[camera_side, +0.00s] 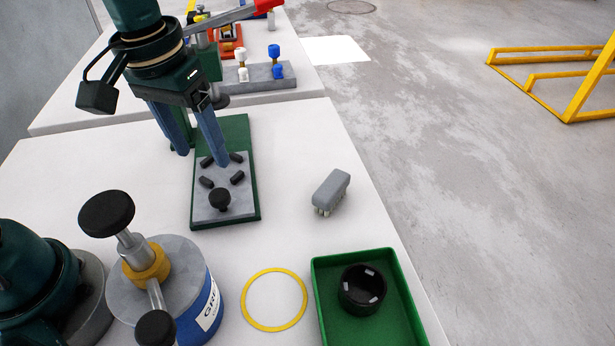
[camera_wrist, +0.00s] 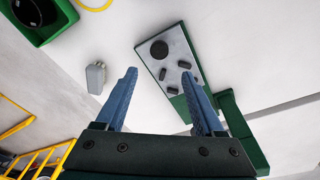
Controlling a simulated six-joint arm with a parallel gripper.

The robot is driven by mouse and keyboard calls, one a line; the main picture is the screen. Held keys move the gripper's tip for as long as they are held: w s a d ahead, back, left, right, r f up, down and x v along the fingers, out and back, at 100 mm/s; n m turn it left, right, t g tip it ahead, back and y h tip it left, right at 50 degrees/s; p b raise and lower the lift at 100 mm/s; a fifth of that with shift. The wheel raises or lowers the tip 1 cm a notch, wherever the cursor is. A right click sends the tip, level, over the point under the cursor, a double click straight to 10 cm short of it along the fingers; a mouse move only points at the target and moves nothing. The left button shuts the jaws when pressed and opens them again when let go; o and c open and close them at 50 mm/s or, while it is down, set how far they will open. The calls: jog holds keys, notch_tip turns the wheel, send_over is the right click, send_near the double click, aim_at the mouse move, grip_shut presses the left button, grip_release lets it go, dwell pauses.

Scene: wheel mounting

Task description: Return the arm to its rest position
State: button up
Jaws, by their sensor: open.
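My gripper (camera_side: 202,148) hangs above the green fixture (camera_side: 236,135), its two blue fingers spread apart with nothing between them. In the wrist view my gripper (camera_wrist: 163,98) is also open and empty. The fixture carries a grey plate (camera_side: 226,203) with several short black pegs and a round black knob (camera_side: 220,199). A black wheel-like ring (camera_side: 362,289) lies in the green tray (camera_side: 318,262) at the front right.
A grey block with pins (camera_side: 331,191) stands right of the fixture. A yellow ring (camera_side: 248,311) lies on the white table. A blue and grey canister (camera_side: 205,300) with a black-knobbed lever stands front left. Behind is another table with a grey block (camera_side: 262,80) bearing blue and white pieces.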

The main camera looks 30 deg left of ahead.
jog(key=s+a+r+m+t, duration=0.1)
jog(key=s+t, duration=0.1)
jog(key=s, duration=0.2)
jog(key=s+a+r+m+t, duration=0.1)
jog(key=s+a+t, duration=0.1)
jog(key=s, duration=0.2)
jog(key=shift+s+r, duration=0.25)
dwell(1.2)
